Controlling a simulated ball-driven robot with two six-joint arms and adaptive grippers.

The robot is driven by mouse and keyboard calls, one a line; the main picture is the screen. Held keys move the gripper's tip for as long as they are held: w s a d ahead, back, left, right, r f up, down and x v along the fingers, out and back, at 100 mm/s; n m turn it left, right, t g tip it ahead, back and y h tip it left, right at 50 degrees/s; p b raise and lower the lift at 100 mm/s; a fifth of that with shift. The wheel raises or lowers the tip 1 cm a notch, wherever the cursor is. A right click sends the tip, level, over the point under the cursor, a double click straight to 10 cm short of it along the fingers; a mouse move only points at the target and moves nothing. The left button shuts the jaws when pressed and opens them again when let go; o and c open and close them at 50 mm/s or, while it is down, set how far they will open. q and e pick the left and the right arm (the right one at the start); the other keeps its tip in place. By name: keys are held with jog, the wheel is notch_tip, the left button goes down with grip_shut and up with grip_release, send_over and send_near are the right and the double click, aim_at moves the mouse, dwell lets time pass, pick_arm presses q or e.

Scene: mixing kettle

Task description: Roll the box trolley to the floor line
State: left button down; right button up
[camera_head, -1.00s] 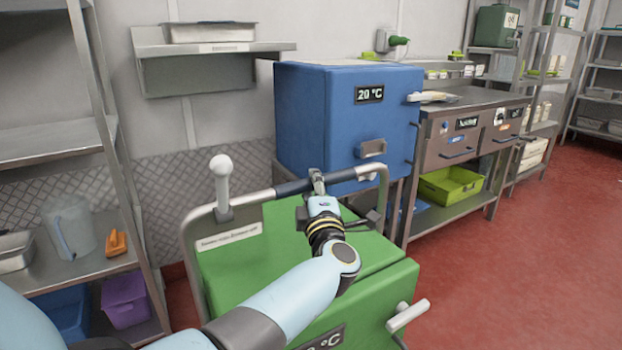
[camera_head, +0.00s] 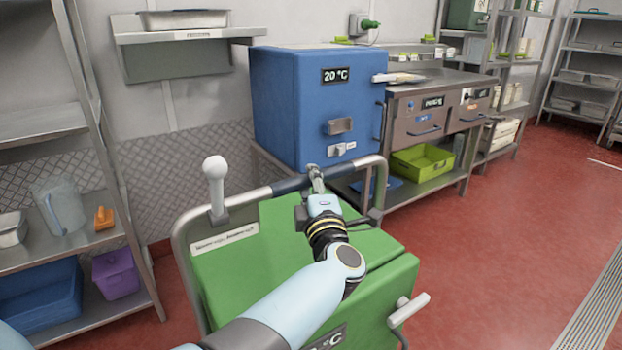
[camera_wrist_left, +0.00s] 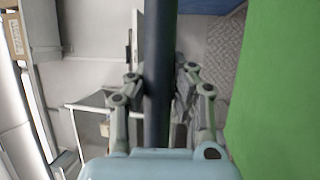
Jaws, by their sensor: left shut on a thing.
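The box trolley (camera_head: 235,270) is a green box with a grey tube handle (camera_head: 248,197) along its far top side. The handle has a dark blue grip section (camera_head: 291,185) and a white-knobbed lever (camera_head: 215,185) at its left. My left gripper (camera_head: 316,176) is shut on the handle bar near the dark grip. In the left wrist view the dark bar (camera_wrist_left: 158,75) runs between both fingers. A short white line (camera_head: 606,163) shows on the red floor at the far right; I cannot tell if it is the floor line. My right gripper is not in view.
A blue 20 °C box (camera_head: 290,110) stands just behind the trolley. A steel counter (camera_head: 440,80) with a lime crate (camera_head: 421,161) is right of it. A shelf rack (camera_head: 90,180) stands left. Red floor (camera_head: 500,260) is open at right, with a drain grate (camera_head: 598,315).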

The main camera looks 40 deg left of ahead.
pick_arm(q)
jog(key=c, duration=1.1)
grip_release()
